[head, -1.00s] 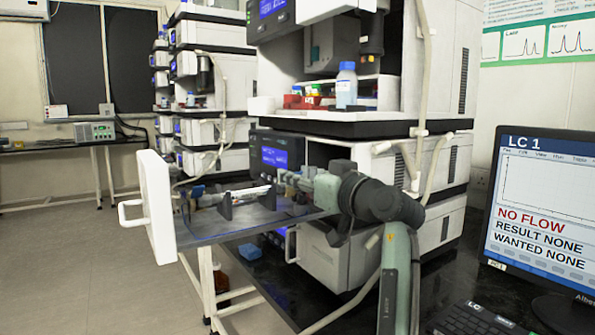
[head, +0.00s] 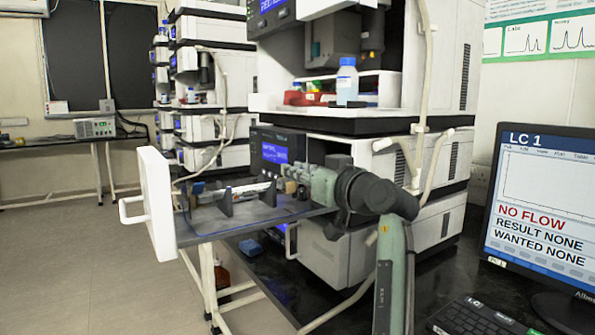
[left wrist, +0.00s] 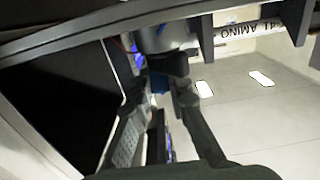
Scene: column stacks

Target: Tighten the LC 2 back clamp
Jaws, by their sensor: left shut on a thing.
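A pulled-out drawer (head: 200,224) with a white front panel (head: 156,204) carries a thin white column (head: 248,191). The column rests in two dark brackets, the front one (head: 226,202) and the back one (head: 268,193). In the left wrist view the column's label (left wrist: 250,32) reads "AMINO A". My left gripper (head: 287,184) reaches in from the right at the column's back end, shut on a small part there, apparently the back clamp. The fingers hide most of that part, and how tight it is cannot be seen. My right gripper is not in view.
The instrument stack (head: 340,250) stands close behind the drawer, with blue-capped bottles (head: 347,84) above. A monitor (head: 540,200) at right reads "LC 1" and "NO FLOW". A keyboard (head: 480,318) lies before it. The floor at left is clear.

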